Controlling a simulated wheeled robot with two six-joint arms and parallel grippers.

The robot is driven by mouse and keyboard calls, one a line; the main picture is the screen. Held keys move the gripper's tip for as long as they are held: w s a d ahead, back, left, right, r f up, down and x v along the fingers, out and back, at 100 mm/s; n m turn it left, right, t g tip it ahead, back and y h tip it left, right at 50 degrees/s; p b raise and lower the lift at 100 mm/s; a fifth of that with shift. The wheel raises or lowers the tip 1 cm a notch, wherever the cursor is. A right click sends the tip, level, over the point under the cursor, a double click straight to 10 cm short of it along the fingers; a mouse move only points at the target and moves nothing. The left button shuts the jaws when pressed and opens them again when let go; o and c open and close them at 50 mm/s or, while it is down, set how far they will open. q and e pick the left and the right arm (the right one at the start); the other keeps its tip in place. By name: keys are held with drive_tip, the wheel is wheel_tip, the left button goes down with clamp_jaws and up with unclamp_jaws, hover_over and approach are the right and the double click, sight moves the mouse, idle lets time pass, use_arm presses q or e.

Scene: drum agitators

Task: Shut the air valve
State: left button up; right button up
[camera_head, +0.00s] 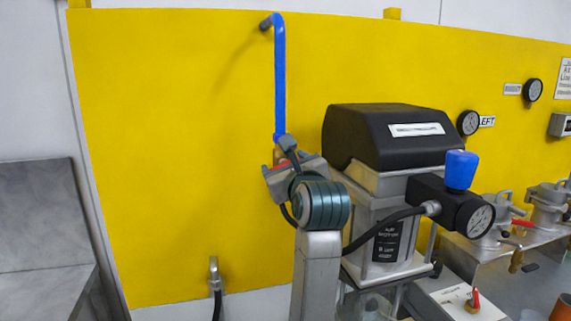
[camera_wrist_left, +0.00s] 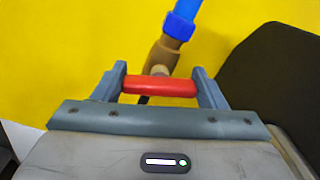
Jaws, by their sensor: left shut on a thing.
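The air valve is a brass body (camera_wrist_left: 162,53) at the lower end of a blue pipe (camera_head: 280,80), in front of the yellow panel. Its red handle (camera_wrist_left: 160,87) lies crosswise in the left wrist view, between the two fingers of my left gripper (camera_wrist_left: 159,86). My left gripper is shut on this handle. In the head view my left gripper (camera_head: 286,163) covers most of the valve, and only a little brass and red shows. My right gripper is not in view.
A black-topped pump unit (camera_head: 385,138) with a blue-knobbed regulator (camera_head: 460,170) and gauge stands close to the right of my left gripper. A black hose (camera_head: 385,222) curves behind my arm. The yellow panel (camera_head: 165,150) is clear to the left.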

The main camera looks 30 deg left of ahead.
use_arm(q)
drive_tip(key=m+p, duration=0.1)
drive_tip(key=m, duration=0.2)
drive_tip(key=shift+r, duration=0.1)
drive_tip(key=shift+m, duration=0.4)
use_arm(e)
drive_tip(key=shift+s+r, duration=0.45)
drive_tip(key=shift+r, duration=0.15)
use_arm(q)
drive_tip(key=o, duration=1)
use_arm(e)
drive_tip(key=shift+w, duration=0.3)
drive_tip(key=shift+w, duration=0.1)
use_arm(q)
drive_tip(key=shift+d, duration=0.15)
